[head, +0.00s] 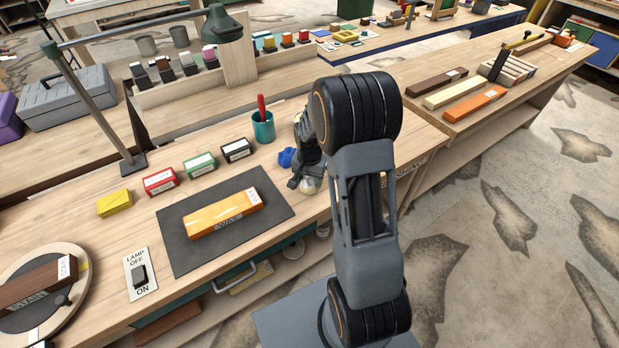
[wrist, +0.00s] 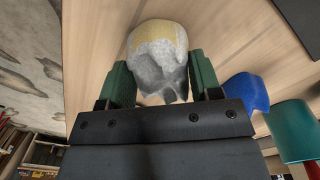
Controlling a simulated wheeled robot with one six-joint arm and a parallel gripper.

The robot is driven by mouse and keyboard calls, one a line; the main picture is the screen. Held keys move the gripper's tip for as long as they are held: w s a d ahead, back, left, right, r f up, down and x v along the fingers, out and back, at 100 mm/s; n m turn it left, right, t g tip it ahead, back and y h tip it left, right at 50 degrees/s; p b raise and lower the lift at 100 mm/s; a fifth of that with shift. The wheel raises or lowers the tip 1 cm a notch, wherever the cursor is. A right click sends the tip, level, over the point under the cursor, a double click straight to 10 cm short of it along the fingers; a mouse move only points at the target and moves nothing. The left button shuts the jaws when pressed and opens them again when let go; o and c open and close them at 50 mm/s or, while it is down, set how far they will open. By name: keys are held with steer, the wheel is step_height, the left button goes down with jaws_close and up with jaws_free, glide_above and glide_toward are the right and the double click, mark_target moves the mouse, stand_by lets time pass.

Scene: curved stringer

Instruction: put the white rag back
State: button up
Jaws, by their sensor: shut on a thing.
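The white rag (wrist: 158,50) is a crumpled, whitish-grey bundle with a pale yellow patch, between the two green fingers of my gripper (wrist: 160,68) in the wrist view. My gripper is shut on it. In the head view my gripper (head: 308,178) is low at the right part of the workbench (head: 290,215), and a pale bit of the rag (head: 311,187) shows under it. I cannot tell whether the rag touches the bench top. My arm hides part of this area.
A blue crumpled rag (head: 287,158) lies close left of my gripper; it also shows in the wrist view (wrist: 246,92). A teal cup (head: 263,128) with a red-handled tool stands behind it. A dark mat (head: 182,250) with an orange block (head: 222,214) lies left.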

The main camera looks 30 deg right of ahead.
steer(key=shift+f, duration=0.2)
steer(key=o, duration=0.9)
steer(key=shift+r, duration=0.1)
step_height(320, 180, up, 12)
steer(key=s+a+r+n+t, duration=0.1)
steer(key=s+a+r+n, duration=0.2)
steer(key=s, duration=0.5)
steer(key=s+a+r+n+t, duration=0.2)
steer(key=s+a+n, duration=0.3)
steer(key=s, duration=0.3)
steer(key=shift+a+r+n+t, duration=0.3)
steer(key=shift+a+r, duration=0.3)
steer(key=shift+a, duration=0.2)
steer(key=shift+r, duration=0.1)
